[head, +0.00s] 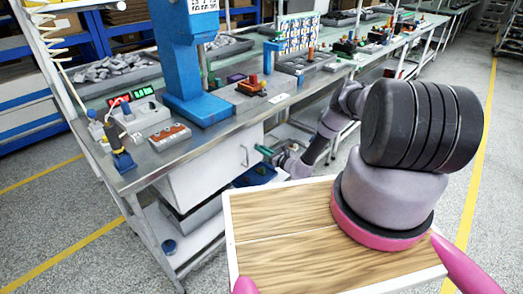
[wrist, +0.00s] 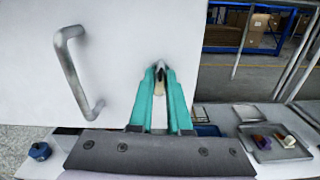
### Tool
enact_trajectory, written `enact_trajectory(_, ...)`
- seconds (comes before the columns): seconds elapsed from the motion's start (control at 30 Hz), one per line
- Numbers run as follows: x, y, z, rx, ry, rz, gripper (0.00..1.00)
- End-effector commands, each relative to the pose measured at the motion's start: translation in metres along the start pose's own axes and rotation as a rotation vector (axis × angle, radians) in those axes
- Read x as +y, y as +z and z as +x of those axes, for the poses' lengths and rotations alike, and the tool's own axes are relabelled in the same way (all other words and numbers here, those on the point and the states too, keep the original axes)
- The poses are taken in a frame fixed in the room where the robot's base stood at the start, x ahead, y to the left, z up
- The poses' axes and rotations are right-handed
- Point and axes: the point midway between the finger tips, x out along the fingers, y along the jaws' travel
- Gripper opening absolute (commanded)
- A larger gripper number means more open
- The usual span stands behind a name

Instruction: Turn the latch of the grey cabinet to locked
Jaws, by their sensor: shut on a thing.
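The grey cabinet (head: 203,172) hangs under the workbench; its pale front fills the left of the wrist view (wrist: 130,35). A curved grey bar handle (wrist: 72,70) is on this front, left of my gripper. The latch (wrist: 159,68) is a small dark and beige piece near the front's right edge. My gripper (wrist: 160,78) has teal fingers that close on the latch, their tips covering part of it. In the head view my gripper (head: 264,151) is at the cabinet's right side, and the latch is hidden there. The latch's marking cannot be read.
The workbench (head: 235,122) above carries a blue press stand (head: 185,70) and a red-topped block (head: 170,137). A grey tray (wrist: 275,143) with small parts shows right of my gripper. A blue round item (wrist: 39,151) lies lower left. Floor in front is clear.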

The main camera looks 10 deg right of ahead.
Motion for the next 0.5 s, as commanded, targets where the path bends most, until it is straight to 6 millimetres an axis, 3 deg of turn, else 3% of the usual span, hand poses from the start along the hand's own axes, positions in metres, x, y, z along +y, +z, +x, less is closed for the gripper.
enact_trajectory(0.5, -0.0001, -0.0007, -0.0004, 0.002, 0.0, -0.11, 0.0)
